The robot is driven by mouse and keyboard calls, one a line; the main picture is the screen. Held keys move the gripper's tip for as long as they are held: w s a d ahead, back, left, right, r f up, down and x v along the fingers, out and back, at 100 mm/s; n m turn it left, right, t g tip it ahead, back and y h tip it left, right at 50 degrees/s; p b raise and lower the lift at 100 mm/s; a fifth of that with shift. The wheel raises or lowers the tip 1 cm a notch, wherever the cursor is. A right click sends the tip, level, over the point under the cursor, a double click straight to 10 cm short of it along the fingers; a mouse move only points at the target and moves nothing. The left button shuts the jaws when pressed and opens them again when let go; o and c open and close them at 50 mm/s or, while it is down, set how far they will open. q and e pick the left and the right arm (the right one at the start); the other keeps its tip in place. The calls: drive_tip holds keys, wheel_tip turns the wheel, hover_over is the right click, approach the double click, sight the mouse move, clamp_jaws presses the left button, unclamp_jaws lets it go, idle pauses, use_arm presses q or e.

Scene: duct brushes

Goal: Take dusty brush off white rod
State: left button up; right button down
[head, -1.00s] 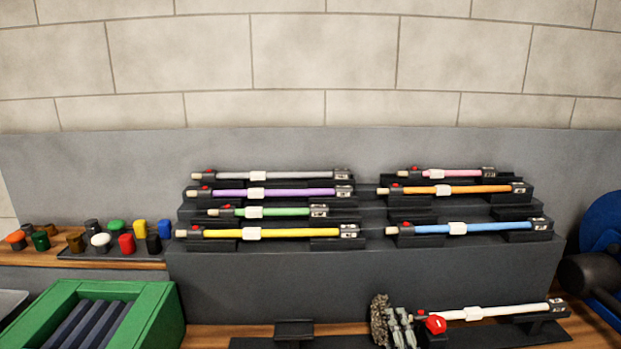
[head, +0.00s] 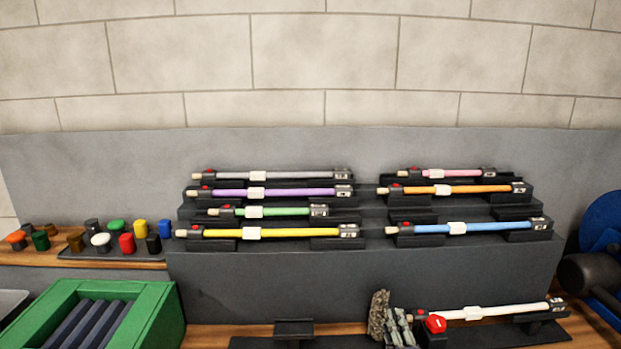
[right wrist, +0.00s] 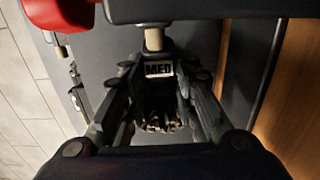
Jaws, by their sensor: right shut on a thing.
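The white rod (head: 505,311) lies across dark cradles at the lower right in the head view, with a red button on the collar at its left end. The dusty brush (head: 377,315), grey-brown and bristly, is at that end. My right gripper (head: 398,330) is shut on the brush hub. In the right wrist view, the brush (right wrist: 160,122) shows between the fingers (right wrist: 160,95), with a "MED" label on its hub. A pale rod tip (right wrist: 153,38) shows just above the hub; I cannot tell if they still touch. My left gripper is not in view.
Several coloured rods, such as the yellow rod (head: 280,233) and blue rod (head: 475,228), rest on a dark stepped rack (head: 350,275). A green bin (head: 168,318) stands at lower left. Several small coloured caps stand behind it. An empty black cradle (head: 294,328) is left of the brush.

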drive_tip(key=shift+s+a+f, duration=0.1)
drive_tip(key=shift+a+f, duration=0.4)
drive_tip(key=shift+a, duration=0.35)
drive_tip(key=shift+a+r+b, duration=0.15)
drive_tip(key=shift+a+b, duration=0.2)
drive_tip(key=shift+a, duration=0.4)
drive_tip(key=shift+a+r+b, duration=0.15)
drive_tip(key=shift+a+b, duration=0.15)
drive_tip(key=shift+a, duration=0.45)
drive_tip(key=shift+r, duration=0.15)
wheel_tip(320, 180, up, 8)
drive_tip(key=a+p, duration=0.1)
drive_tip(key=p, duration=0.6)
drive_tip(key=shift+a, duration=0.3)
drive_tip(key=shift+s, duration=0.1)
